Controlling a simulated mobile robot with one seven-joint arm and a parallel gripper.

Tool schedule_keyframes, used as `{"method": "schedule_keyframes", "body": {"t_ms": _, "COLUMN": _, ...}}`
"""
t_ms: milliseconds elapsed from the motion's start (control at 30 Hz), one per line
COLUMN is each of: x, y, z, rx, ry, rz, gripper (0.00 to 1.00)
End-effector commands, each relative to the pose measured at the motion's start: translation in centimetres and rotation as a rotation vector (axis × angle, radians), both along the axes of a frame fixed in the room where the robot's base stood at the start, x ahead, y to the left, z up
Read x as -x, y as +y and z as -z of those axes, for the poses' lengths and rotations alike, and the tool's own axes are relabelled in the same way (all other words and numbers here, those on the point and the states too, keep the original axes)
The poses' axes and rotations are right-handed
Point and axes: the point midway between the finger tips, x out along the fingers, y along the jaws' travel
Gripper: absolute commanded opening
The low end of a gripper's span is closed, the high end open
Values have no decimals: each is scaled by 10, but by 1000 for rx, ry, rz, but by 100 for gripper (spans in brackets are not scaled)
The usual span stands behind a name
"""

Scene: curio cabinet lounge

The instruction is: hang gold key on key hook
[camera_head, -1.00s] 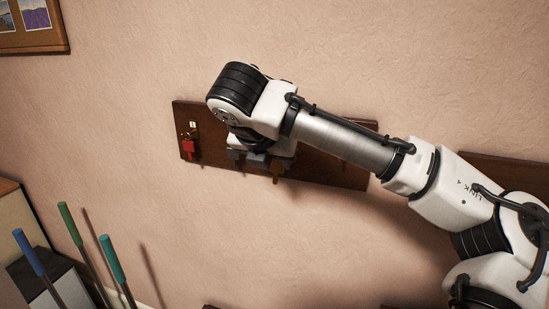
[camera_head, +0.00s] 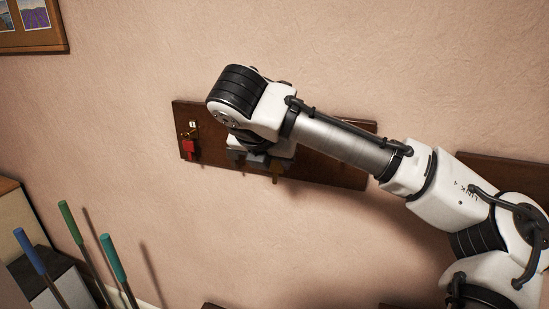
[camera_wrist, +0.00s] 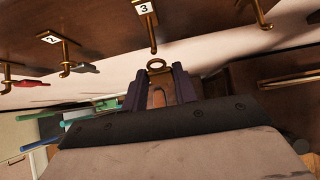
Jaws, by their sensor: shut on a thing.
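The gold key (camera_wrist: 157,65) is between the dark fingers of my gripper (camera_wrist: 160,78), which is shut on it. Its round, holed head sticks out past the fingertips. In the wrist view this head shows just below the tip of the brass key hook (camera_wrist: 153,38) under the label 3, with a small gap in the picture. I cannot tell the depth between them. In the head view my gripper (camera_head: 257,158) is in front of the wooden key board (camera_head: 340,172), and my wrist hides the board's middle and the hook there.
A red-tagged key (camera_head: 189,148) hangs at the board's left end. In the wrist view a key with a dark tag (camera_wrist: 86,68) is on the hook labelled 2. Another hook (camera_wrist: 262,15) at right looks empty. Poles with coloured grips (camera_head: 112,255) stand lower left.

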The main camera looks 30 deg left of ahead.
Motion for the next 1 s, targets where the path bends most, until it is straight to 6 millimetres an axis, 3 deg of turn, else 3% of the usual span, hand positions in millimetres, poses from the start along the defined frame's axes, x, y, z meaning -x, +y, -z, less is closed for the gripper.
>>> {"method": "schedule_keyframes", "body": {"t_ms": 600, "x": -21, "y": 5, "z": -1, "rx": 0, "ry": 0, "rz": 0, "gripper": 1}}
{"method": "schedule_keyframes", "body": {"t_ms": 1000, "x": -22, "y": 5, "z": -1, "rx": -3, "ry": -2, "rz": 1, "gripper": 1}}
